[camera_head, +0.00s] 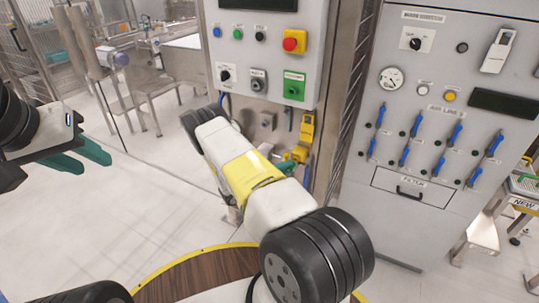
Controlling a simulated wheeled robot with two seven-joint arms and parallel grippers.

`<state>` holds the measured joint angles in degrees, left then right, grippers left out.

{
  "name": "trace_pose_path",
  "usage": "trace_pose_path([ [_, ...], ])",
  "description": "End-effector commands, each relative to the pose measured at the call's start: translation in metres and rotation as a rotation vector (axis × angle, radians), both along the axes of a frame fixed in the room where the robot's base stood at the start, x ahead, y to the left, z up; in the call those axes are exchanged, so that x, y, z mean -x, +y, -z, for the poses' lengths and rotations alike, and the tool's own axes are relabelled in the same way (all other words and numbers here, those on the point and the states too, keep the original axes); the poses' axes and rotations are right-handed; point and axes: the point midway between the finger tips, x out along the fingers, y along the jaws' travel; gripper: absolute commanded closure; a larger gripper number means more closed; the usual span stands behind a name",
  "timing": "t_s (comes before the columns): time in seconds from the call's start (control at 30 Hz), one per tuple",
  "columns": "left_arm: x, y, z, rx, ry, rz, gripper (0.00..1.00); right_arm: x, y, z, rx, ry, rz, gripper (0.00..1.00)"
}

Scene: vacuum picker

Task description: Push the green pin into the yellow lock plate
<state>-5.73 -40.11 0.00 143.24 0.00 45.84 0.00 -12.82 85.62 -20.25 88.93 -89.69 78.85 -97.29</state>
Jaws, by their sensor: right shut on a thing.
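The yellow lock plate (307,127) is mounted on the edge of the grey control cabinet, near the middle of the view. A small green piece, seemingly the green pin (300,153), shows at its lower part beside my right gripper (287,164). My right arm reaches up from the lower right and hides most of that gripper. The gripper is shut on the pin, close to the lock plate. How deep the pin sits cannot be told. My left gripper (84,156) is at the left, empty, with its teal fingers apart, far from the plate.
The control cabinet (262,60) carries a red stop button (294,41) and a green switch (293,86). A grey panel (420,130) with blue valve handles stands at the right. The floor (150,210) between my arms is clear.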

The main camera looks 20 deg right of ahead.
Motion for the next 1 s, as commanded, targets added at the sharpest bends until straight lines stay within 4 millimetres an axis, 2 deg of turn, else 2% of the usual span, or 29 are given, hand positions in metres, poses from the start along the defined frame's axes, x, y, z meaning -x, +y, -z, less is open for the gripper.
trace_pose_path([
  [1.0,0.0000,0.0000,0.0000,0.000,0.000,0.000,0.64,-0.0061,-0.0054,0.0000,0.000,0.000,0.000,1.00],
])
